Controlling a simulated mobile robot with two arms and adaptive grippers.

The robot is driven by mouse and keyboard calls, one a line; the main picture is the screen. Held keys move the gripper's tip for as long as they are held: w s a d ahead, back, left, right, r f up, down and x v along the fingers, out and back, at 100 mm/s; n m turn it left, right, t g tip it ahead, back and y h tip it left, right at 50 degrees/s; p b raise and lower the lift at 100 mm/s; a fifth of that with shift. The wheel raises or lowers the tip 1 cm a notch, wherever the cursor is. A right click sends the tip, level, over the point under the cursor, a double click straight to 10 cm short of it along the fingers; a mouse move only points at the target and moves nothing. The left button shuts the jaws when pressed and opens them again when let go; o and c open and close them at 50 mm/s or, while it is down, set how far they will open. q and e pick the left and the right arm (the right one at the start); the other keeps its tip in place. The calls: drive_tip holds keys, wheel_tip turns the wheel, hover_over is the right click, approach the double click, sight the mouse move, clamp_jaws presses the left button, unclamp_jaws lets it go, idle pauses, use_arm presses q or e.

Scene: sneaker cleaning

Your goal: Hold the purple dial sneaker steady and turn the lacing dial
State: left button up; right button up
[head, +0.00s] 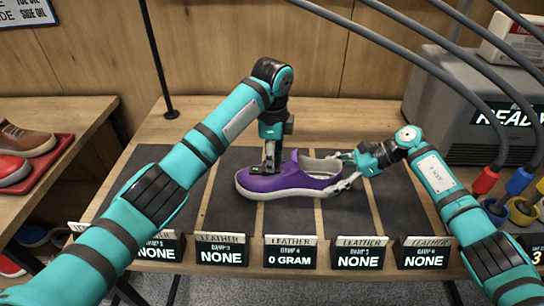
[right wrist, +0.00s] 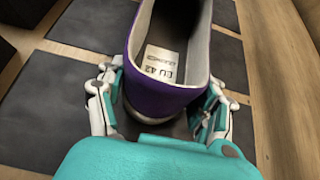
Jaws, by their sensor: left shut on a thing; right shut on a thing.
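The purple dial sneaker (head: 290,180), with a white sole and pale lining, stands upright on a dark mat, toe to the left. My right gripper (head: 347,172) is shut around its heel. In the right wrist view, the fingers press both sides of the purple heel (right wrist: 160,97), and a size label reading EU 42 shows inside the shoe. My left gripper (head: 268,165) points down onto the sneaker's upper, just ahead of the opening, and is shut on the lacing dial there. The dial itself is mostly hidden by the fingers.
Dark mats (head: 232,166) lie in strips on the wooden table. Signs (head: 289,253) reading NONE or 0 GRAM line the front edge. A grey machine (head: 455,105) marked READY stands at right. A red tray (head: 52,160) with shoes is at left.

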use_arm(q)
drive_tip(key=shift+d+m, duration=0.1)
drive_tip(key=shift+m, duration=0.5)
drive_tip(key=o, duration=1.2)
drive_tip(key=shift+c, duration=0.2)
drive_tip(key=shift+r, duration=0.15)
wheel_tip(320, 180, up, 12)
drive_tip(key=shift+c, duration=0.4)
